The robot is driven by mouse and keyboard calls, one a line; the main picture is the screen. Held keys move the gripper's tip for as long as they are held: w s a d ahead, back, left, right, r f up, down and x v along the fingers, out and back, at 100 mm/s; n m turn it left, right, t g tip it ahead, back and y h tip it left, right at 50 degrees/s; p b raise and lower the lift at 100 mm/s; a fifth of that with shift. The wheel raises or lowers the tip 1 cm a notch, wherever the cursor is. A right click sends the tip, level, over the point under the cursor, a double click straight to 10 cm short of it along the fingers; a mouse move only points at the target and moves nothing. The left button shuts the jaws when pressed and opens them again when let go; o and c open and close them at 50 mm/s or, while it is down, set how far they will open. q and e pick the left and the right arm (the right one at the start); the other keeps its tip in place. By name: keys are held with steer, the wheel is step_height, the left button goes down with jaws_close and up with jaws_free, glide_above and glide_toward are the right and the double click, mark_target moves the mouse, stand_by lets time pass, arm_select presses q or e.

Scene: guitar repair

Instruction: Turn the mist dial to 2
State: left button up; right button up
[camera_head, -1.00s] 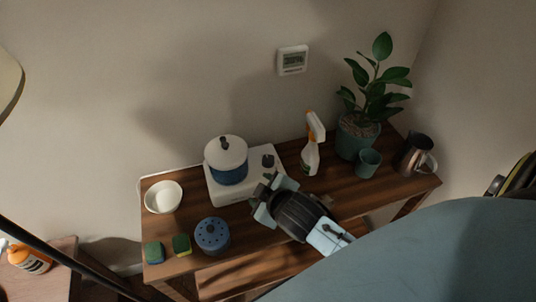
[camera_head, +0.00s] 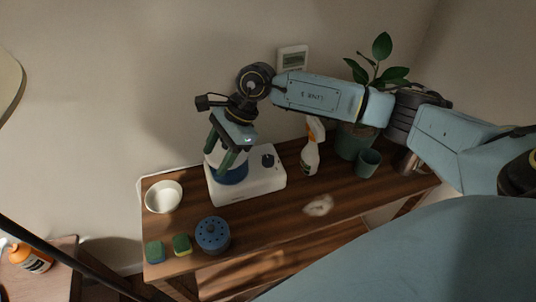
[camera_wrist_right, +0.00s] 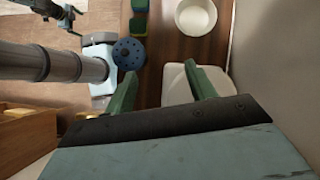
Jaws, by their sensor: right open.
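The appliance has a white base (camera_head: 262,187) and a blue tank (camera_head: 231,175) with a white lid. A dark round dial (camera_head: 268,160) sits on the base, right of the tank; its setting is too small to read. My right gripper (camera_head: 220,152) is open, with its green fingers pointing down in front of the lid, left of the dial. It hides most of the lid; I cannot tell whether it touches. In the right wrist view, the white base (camera_wrist_right: 176,85) shows between the open fingers; the dial is not seen there. A dark gripper-like part, seemingly my left, shows small at the top left.
On the wooden table (camera_head: 265,218) are a white bowl (camera_head: 163,197), two sponges (camera_head: 154,252), a blue round holed piece (camera_head: 212,234), a spray bottle (camera_head: 311,155), a green cup (camera_head: 367,162) and a potted plant (camera_head: 353,141). The table front is mostly clear.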

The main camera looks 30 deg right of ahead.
mark_target(268, 158)
steer(key=w+d+r+n+h, duration=0.15)
steer(key=d+h, duration=0.55)
steer(key=d, duration=0.8)
steer(key=f, duration=1.3)
steer(key=shift+w+a+f, duration=0.1)
steer(key=shift+w+f, duration=0.15)
steer(key=shift+w, duration=0.05)
steer(key=c, duration=1)
steer(key=shift+o, duration=0.2)
